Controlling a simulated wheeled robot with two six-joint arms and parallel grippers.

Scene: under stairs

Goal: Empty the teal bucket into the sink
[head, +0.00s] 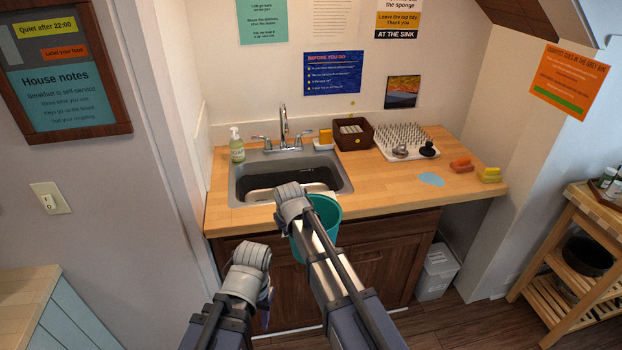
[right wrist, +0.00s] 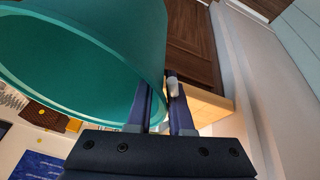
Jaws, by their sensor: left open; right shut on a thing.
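The teal bucket (head: 326,215) hangs at the counter's front edge, just in front of the sink (head: 235,190). My right arm covers its left part. In the right wrist view the bucket (right wrist: 125,35) is large, and my right gripper (right wrist: 168,90) is shut on its wall near the rim. The bare teal inside shows; I cannot tell what lies at its bottom. The steel sink has a dark basin with a pale strip along its front side. My left gripper (head: 264,315) is low in front of the cabinet, open, mostly hidden by its arm.
A faucet (head: 284,130) stands behind the sink, with a soap bottle (head: 237,150) at its left. A brown basket (head: 353,135), a spiked drying rack (head: 412,140) and sponges (head: 489,174) occupy the counter's right. A white bin (head: 437,272) stands below.

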